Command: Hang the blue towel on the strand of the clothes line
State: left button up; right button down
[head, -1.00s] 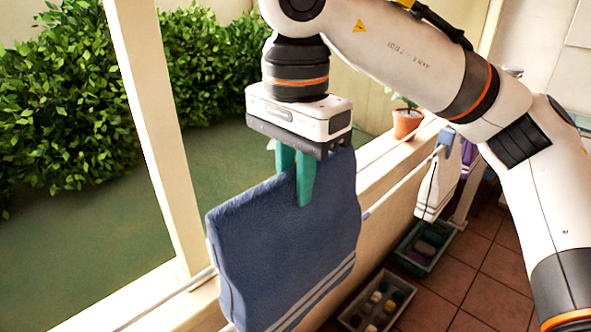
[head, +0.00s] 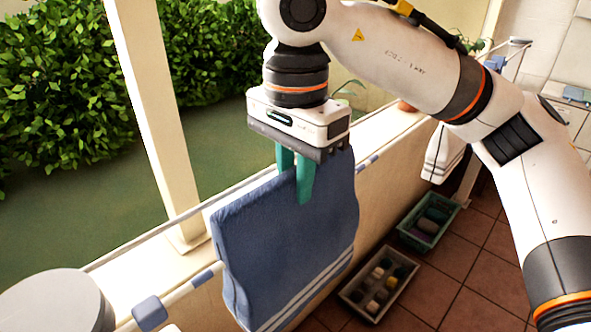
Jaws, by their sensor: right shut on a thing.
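The blue towel (head: 285,245), with white stripes near its lower edge, hangs from my right gripper (head: 296,185). The gripper's teal fingers are shut on the towel's top edge. A pale strand of the clothes line (head: 180,292) passes out of sight at the towel's left side and shows again at its right. A second, thinner strand (head: 150,233) runs farther back, along the wall. The towel hides the strand's middle part, so I cannot tell whether it lies over the strand or just in front. My left gripper is not in view.
Blue clips sit on the strand, one large (head: 150,312). A post (head: 155,130) stands on the low wall behind. A white towel (head: 443,150) hangs farther right. A grey tray (head: 380,285) and a green crate (head: 428,222) stand on the tiled floor.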

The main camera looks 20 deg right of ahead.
aim_at(296, 216)
jog(key=shift+f+b, duration=2.3)
jog(key=shift+f, duration=0.9)
jog(key=c, duration=1.2)
grip_release()
notch_tip(296, 216, up, 9)
jog(key=p, duration=0.8)
jog(key=shift+r, duration=0.1)
